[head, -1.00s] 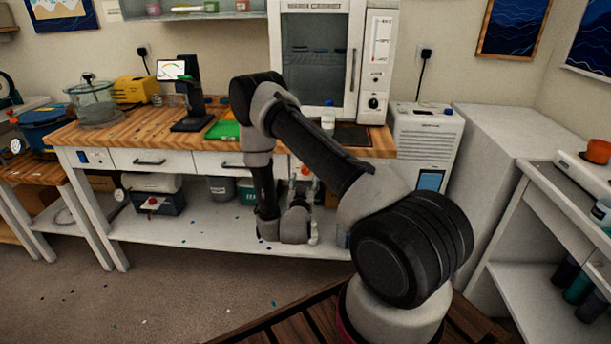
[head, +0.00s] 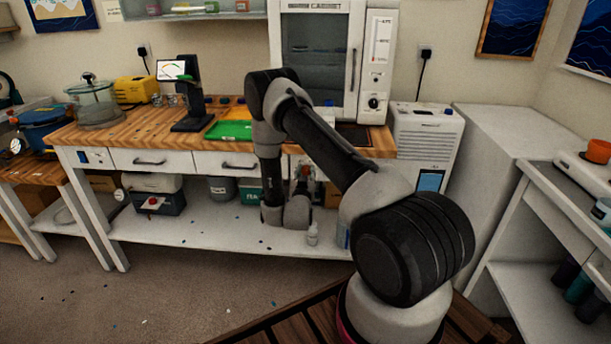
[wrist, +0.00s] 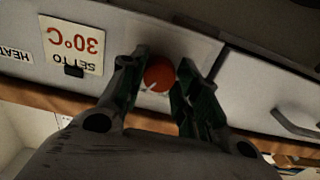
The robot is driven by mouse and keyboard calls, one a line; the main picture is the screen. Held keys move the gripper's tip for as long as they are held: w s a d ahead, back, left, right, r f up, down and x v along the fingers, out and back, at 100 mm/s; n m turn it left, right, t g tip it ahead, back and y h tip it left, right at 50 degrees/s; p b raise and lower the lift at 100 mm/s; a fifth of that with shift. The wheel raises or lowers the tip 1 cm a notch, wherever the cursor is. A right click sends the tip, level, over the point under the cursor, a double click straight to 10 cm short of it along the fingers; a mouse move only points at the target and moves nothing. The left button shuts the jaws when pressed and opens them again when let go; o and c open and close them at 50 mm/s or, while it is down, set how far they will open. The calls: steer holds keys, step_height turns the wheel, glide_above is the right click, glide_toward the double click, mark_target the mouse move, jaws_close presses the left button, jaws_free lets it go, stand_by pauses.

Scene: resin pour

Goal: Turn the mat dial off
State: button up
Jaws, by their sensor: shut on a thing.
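The mat dial (wrist: 158,76) is a round orange-red knob on the pale front panel of the wooden-topped bench. In the wrist view it sits between the two fingers of my gripper (wrist: 163,70), which are shut on it. A pale mark shows on its lower part; I cannot tell which setting it points to. A label reading "SET TO 30°C" (wrist: 74,43) is upside down to the left, with a "HEAT" label (wrist: 15,55) beyond it. In the head view my arm hides most of the gripper and that part of the panel.
A drawer handle (wrist: 296,126) stands out right of the dial in the wrist view.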

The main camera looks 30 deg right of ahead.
steer(key=shift+n, duration=0.4)
steer(key=n, duration=1)
steer(key=shift+s+d+n, duration=0.1)
steer(key=shift+n, duration=0.3)
steer(key=n, duration=0.6)
steer(key=shift+n, duration=0.3)
steer(key=n, duration=0.5)
steer(key=shift+r+n, duration=0.1)
steer(key=shift+n, duration=0.2)
steer(key=o, duration=1)
